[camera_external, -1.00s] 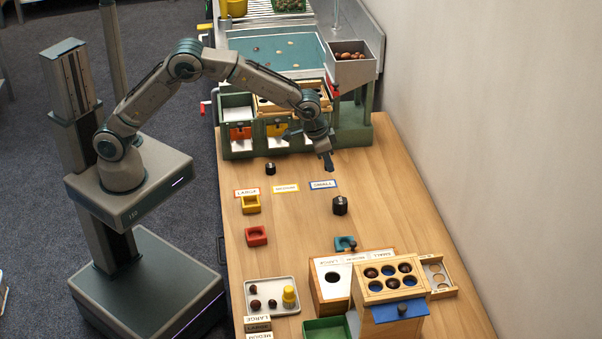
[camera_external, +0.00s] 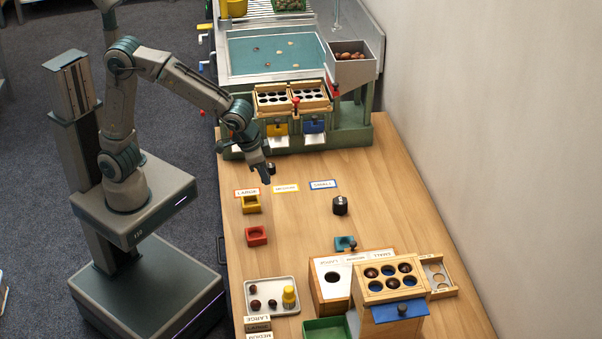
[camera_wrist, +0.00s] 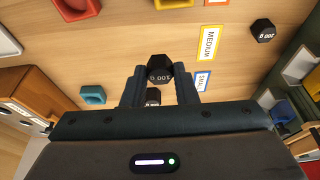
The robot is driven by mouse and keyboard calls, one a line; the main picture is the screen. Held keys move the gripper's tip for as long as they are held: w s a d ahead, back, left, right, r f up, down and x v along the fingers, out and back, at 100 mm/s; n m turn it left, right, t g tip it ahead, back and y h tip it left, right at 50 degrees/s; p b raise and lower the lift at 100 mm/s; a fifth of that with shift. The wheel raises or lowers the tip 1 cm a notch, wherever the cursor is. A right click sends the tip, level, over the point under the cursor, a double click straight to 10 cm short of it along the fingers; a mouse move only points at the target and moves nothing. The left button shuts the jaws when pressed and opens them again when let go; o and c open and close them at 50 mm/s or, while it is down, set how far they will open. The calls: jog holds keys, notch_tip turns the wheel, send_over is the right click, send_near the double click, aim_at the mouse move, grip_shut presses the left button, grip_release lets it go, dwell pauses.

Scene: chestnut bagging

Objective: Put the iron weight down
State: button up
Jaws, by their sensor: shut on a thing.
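My gripper (camera_external: 265,180) is above the table, near the LARGE and MEDIUM cards. In the wrist view, its two fingers (camera_wrist: 160,88) are shut on a black hexagonal iron weight (camera_wrist: 159,68) marked 100 g. Wooden table shows around it; I cannot tell how far it is above the surface. In the external view, the held weight cannot be made out. A second black weight (camera_external: 271,168), marked 200 g in the wrist view (camera_wrist: 263,30), stands just beyond the gripper. A third black weight (camera_external: 340,205) stands farther right and shows partly behind the held one (camera_wrist: 152,96).
LARGE (camera_external: 246,193), MEDIUM (camera_external: 286,188) and SMALL (camera_external: 323,184) cards lie in a row. Yellow (camera_external: 251,204), red (camera_external: 256,236) and teal (camera_external: 345,243) small trays stand nearer. A wooden box (camera_external: 330,285) stands at the front. The table's middle is clear.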

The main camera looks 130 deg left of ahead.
jog(key=shift+s+f, duration=0.15)
jog(key=shift+s, duration=0.1)
jog(key=b, duration=0.1)
send_over(290, 190)
jog(key=f, duration=0.4)
jog(key=s+f, duration=0.1)
jog(key=f, duration=0.1)
jog(key=shift+d+f, duration=0.4)
jog(key=shift+f+b, duration=0.55)
jog(key=shift+f, duration=1.45)
jog(key=shift+f, duration=0.1)
jog(key=shift+f, duration=0.15)
jog(key=o, duration=1)
jog(key=shift+r, duration=0.2)
